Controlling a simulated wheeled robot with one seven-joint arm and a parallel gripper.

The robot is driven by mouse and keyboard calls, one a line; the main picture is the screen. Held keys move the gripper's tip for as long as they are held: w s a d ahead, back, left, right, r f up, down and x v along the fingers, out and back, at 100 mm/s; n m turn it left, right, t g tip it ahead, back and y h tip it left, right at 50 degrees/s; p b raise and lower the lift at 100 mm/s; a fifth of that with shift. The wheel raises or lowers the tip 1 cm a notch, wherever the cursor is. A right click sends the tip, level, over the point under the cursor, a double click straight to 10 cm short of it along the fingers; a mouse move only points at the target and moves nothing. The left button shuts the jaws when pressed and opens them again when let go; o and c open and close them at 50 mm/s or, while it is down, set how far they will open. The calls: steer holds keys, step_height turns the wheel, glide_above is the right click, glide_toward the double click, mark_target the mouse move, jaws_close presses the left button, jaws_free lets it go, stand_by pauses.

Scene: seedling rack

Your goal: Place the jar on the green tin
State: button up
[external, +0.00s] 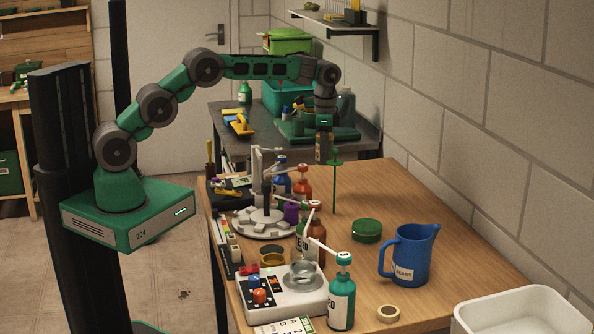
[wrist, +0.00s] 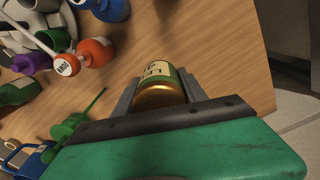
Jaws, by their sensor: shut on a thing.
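My gripper (external: 323,148) is above the far part of the wooden table. In the wrist view, my gripper (wrist: 160,97) is shut on a jar (wrist: 161,98) with a gold end and a pale label with a green edge, held between its two fingers. In the external view the jar is small and mostly hidden by the fingers. A squat round green tin (external: 367,231) sits on the table, nearer the camera and right of my gripper, with nothing on top.
A thin green upright stand (external: 335,185) is close to my gripper. A blue jug (external: 409,255) stands beside the tin. Pump bottles (external: 342,290), a white scale (external: 283,295) and a round grey rack (external: 263,222) crowd the left side. A tape roll (external: 388,313) lies in front.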

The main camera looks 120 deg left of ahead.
steer(key=r, duration=1.2)
steer(key=shift+w+d+r, duration=0.25)
steer(key=shift+d+r, duration=0.1)
steer(key=shift+r, duration=0.05)
steer(key=w+d+m+b, duration=0.1)
steer(key=w+d+m, duration=0.25)
steer(key=d, duration=1.05)
steer(key=w+d+m+b, duration=0.2)
steer(key=w+d, duration=0.3)
steer(key=d, duration=0.9)
steer(key=p, duration=0.6)
glide_above(357, 226)
step_height(357, 226, down, 14)
steer(key=shift+s+d+f, duration=0.1)
steer(key=shift+s+f, duration=0.05)
steer(key=shift+f, duration=0.3)
step_height(357, 226, down, 2)
steer(key=shift+f+p, duration=0.25)
steer(key=shift+p, duration=0.4)
steer(key=shift+f, duration=0.55)
steer(key=o, duration=1.4)
steer(key=shift+o, duration=0.2)
